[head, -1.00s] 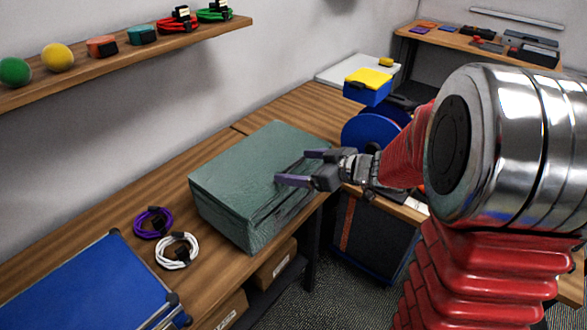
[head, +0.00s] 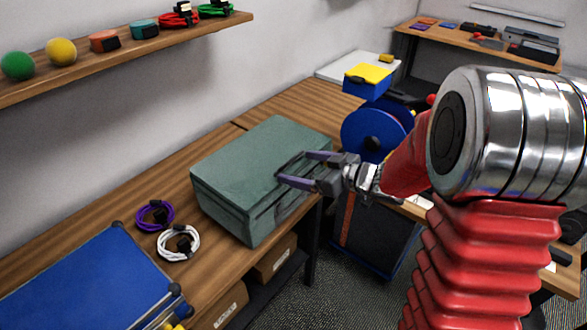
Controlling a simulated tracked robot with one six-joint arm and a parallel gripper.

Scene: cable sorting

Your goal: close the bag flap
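The bag (head: 240,180) is a boxy grey-green case on the wooden bench. Its top flap (head: 262,145) lies flat over it, with an edge line running along the front side. My gripper (head: 287,168) is at the bag's right front edge, its two purple-grey fingers apart and pointing left. The fingers lie over or against the flap's edge. I cannot tell whether they touch it. Nothing shows between them.
A purple cable coil (head: 154,215) and a white cable coil (head: 179,243) lie left of the bag, beside a blue tray (head: 85,285). A blue reel (head: 375,133) and a blue box with a yellow top (head: 368,82) stand behind my arm. A shelf (head: 130,62) runs along the wall.

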